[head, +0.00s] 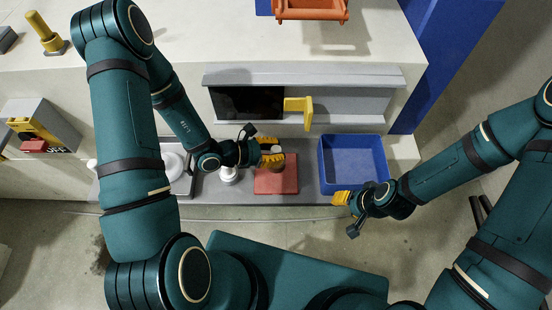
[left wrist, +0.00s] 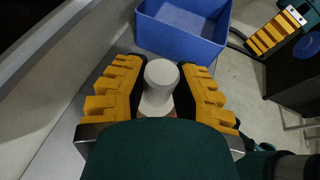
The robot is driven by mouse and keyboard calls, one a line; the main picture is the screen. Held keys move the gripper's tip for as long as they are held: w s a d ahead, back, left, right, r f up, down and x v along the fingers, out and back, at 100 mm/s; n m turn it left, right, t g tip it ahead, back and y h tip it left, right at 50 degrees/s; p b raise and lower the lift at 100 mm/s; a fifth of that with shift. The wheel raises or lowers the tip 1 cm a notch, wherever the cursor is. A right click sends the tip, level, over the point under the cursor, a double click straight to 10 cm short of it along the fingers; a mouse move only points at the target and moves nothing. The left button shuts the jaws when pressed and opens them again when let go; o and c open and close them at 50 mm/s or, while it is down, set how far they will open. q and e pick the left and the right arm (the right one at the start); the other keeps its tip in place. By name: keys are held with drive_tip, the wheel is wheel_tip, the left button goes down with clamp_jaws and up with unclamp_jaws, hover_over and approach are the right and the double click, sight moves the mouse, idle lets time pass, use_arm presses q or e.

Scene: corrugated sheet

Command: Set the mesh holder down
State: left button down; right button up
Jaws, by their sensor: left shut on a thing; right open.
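The mesh holder (left wrist: 160,82) is a pale grey, round-topped piece with a wider lower part. In the left wrist view it stands between the yellow fingers of my left gripper (head: 271,153), which is shut on it. In the head view the holder (head: 278,165) is mostly hidden by the fingers and lies over the red mat (head: 276,182). I cannot tell whether its base touches the mat. My right gripper (head: 342,198) is open and empty, in front of the blue bin; it also shows in the left wrist view (left wrist: 270,35).
The blue bin (head: 352,160) stands right of the mat and shows in the left wrist view (left wrist: 182,28). A similar pale piece (head: 229,176) stands left of the mat. A white dish on a tray (head: 175,168) is further left. A grey shelf with a yellow handle (head: 298,108) rises behind.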

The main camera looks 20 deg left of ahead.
use_arm(q)
drive_tip(key=shift+f, duration=2.3)
drive_tip(key=shift+f+b, duration=0.1)
drive_tip(key=shift+b, duration=0.2)
drive_tip(key=shift+f, duration=0.1)
drive_tip(key=c, duration=0.9)
unclamp_jaws()
drive_tip(key=shift+o, duration=0.2)
